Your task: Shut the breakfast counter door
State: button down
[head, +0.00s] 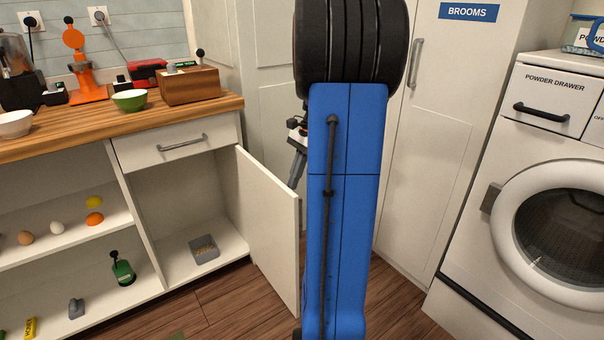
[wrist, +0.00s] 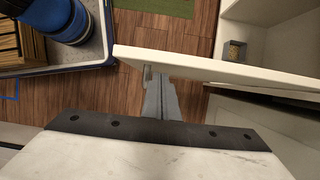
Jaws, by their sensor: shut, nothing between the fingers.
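The breakfast counter door (head: 268,225) is a white panel that stands open, swung out from the right side of the lower cupboard. In the wrist view the door (wrist: 220,70) is seen from above as a pale strip. My gripper (head: 295,172) is shut and empty, on the outer side of the door, partly hidden behind my blue arm in the head view. In the wrist view my gripper (wrist: 158,95) is close to the door near its free end. I cannot tell whether they touch.
The brooms cupboard (head: 425,130) and a washing machine (head: 530,200) stand to the right. Wooden floor (head: 235,300) in front of the cupboard is mostly clear.

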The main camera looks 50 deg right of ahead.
jog(key=shift+w+a, duration=0.1)
jog(key=shift+a, duration=0.35)
jog(key=shift+a, duration=0.1)
jog(key=w+a+m+t+h, duration=0.1)
jog(key=w+a+m, duration=0.3)
jog(key=w+a, duration=0.5)
jog(key=w+a+m+t+h, duration=0.15)
jog(key=w+a+m, duration=0.35)
jog(key=a, duration=0.9)
jog(key=w+a, duration=0.3)
jog(key=w, duration=0.8)
jog(key=w+a, duration=0.3)
jog(key=w, duration=0.8)
jog(key=shift+w, duration=0.25)
jog(key=shift+d+y, duration=0.1)
jog(key=shift+y, duration=0.15)
